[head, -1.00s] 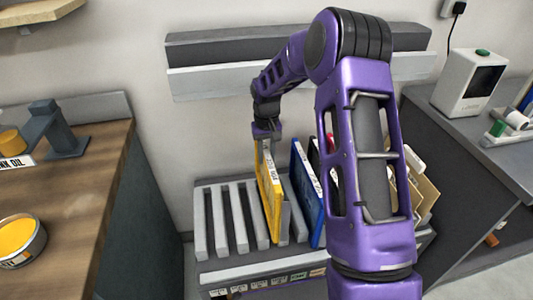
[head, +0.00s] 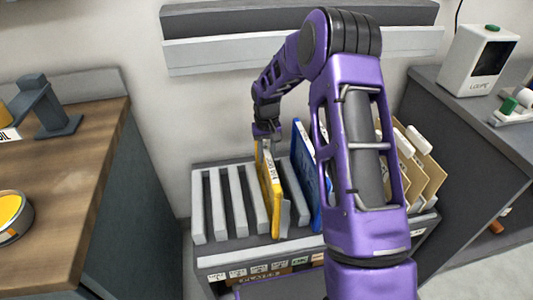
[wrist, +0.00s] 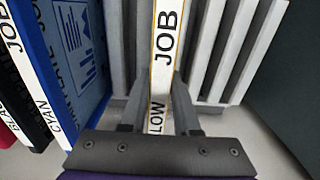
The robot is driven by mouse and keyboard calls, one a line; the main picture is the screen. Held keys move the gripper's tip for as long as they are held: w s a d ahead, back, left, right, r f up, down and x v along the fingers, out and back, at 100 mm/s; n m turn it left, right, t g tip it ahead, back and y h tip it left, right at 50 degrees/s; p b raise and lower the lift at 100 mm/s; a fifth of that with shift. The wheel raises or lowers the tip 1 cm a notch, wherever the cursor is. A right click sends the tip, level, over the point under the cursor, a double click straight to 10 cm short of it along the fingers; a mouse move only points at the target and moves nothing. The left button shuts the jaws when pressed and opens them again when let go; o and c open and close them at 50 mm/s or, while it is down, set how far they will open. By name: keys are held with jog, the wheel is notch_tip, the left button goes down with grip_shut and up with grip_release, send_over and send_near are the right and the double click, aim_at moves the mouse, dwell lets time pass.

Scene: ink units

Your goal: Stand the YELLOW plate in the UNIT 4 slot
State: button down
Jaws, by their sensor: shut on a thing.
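The yellow plate (head: 269,185) stands upright among the grey dividers of the slotted rack (head: 199,205), left of the blue plate. My gripper (head: 267,138) is above it, shut on its top edge. In the wrist view the plate's white label edge (wrist: 165,50), reading "LOW JOB" in part, runs between the fingers of my gripper (wrist: 158,112). The plate's lower end is hidden from the wrist. The small labels on the rack front (head: 237,272) are too small to read, so I cannot tell which slot is UNIT 4.
The blue plate (head: 306,175) stands just right; the wrist view shows its cyan label, with black and pink-red ones beyond. Tan boards (head: 425,175) stand at the rack's right end. Empty slots lie to the left. A wooden bench (head: 75,190) and a grey counter (head: 465,140) flank the rack.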

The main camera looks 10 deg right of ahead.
jog(key=shift+f, duration=0.35)
dwell(0.6)
jog(key=c, duration=0.6)
grip_release()
jog(key=shift+o, duration=0.2)
notch_tip(320, 180, up, 17)
jog(key=p, duration=0.2)
jog(key=shift+r, duration=0.2)
notch_tip(320, 180, up, 5)
jog(key=p, duration=0.4)
